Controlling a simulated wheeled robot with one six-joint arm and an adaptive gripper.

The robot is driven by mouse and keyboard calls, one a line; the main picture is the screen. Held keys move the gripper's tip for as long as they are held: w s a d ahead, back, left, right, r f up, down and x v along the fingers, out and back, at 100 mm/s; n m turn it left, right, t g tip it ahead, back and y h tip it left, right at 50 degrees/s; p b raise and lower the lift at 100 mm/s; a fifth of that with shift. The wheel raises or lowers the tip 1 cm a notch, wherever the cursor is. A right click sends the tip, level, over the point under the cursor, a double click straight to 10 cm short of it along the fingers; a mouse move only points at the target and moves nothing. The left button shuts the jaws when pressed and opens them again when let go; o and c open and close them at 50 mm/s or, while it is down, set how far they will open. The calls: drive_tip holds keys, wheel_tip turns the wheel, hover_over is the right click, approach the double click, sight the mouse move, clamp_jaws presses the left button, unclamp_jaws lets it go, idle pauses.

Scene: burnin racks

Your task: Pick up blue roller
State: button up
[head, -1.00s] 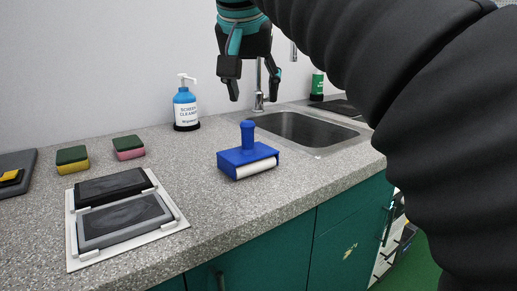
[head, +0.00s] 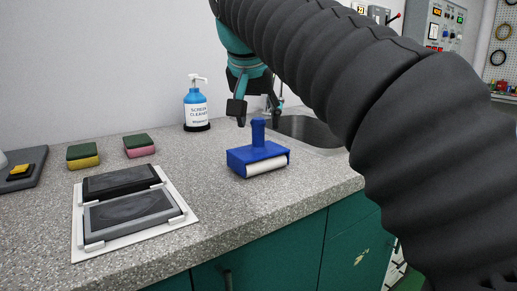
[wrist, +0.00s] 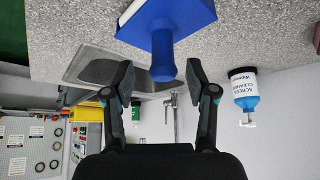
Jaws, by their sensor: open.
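The blue roller (head: 257,157) stands on the speckled counter with its handle pointing up and its white cylinder along the front lower edge. My gripper (head: 258,117) is open and empty, with its fingertips near the top of the handle in the head view. In the wrist view, which is upside down, the roller (wrist: 163,40) is at the top. Its handle points down between and ahead of my open fingers (wrist: 160,80), and I see no contact. The far finger is partly hidden by the arm in the head view.
A screen cleaner bottle (head: 196,104) stands behind the roller. Pink (head: 139,146) and yellow (head: 82,156) sponges and a white tray with two dark screens (head: 178,222) lie to the left. The sink (head: 306,130) is behind to the right. The counter in front is clear.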

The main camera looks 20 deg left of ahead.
sight(258, 142)
drive_tip(key=b+x, duration=0.1)
drive_tip(key=x, duration=0.3)
drive_tip(key=shift+a+f, duration=0.15)
drive_tip(key=shift+f, duration=0.2)
drive_tip(key=shift+r, duration=0.1)
clamp_jaws()
